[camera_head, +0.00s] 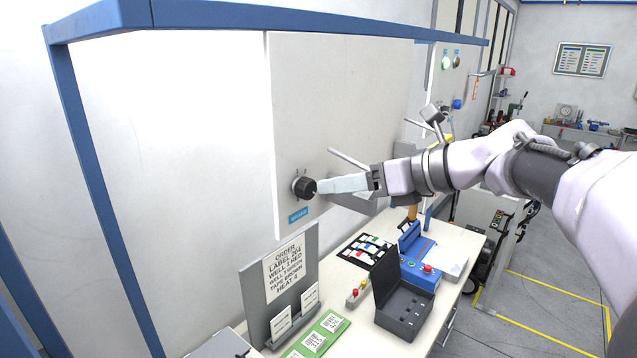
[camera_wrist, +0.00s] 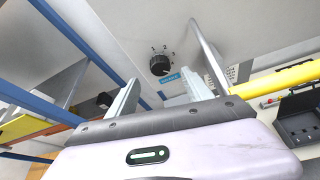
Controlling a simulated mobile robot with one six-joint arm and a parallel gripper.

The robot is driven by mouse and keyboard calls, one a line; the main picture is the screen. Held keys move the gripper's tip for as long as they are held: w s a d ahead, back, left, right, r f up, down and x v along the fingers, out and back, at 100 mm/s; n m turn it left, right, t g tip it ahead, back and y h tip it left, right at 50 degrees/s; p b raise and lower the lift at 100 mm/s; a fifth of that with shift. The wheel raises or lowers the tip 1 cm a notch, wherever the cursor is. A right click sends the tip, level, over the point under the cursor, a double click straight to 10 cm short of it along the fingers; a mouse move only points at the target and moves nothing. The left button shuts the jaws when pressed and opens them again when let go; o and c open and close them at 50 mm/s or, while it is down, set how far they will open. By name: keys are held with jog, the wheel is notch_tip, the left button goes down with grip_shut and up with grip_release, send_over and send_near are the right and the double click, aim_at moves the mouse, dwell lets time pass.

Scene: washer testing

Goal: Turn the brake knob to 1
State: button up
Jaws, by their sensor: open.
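The black brake knob (camera_head: 304,187) sits on the white panel (camera_head: 340,100), above a blue label (camera_head: 298,216). In the wrist view the knob (camera_wrist: 160,65) shows with small dial marks around its upper edge; I cannot read its setting for certain. My gripper (camera_head: 322,187) is in front of the panel, its pale fingers pointing at the knob from the right. In the wrist view my gripper (camera_wrist: 163,95) is open, with the knob beyond and between the two fingers. The fingers do not appear closed around the knob.
A thin grey rod (camera_wrist: 208,55) stands out from the panel right of the knob. Below is a bench with an order sign (camera_head: 283,270), an open dark box (camera_head: 405,300) and a blue device (camera_head: 420,270). A blue frame (camera_head: 95,180) stands left.

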aim_at(311, 188)
jog(key=x, duration=0.6)
jog(key=shift+w+a+f+p, duration=0.1)
jog(key=shift+w+a+p, duration=0.05)
jog(key=shift+a+p, duration=0.2)
jog(key=shift+w+a+f, duration=0.15)
jog(key=shift+w, duration=0.15)
grip_shut()
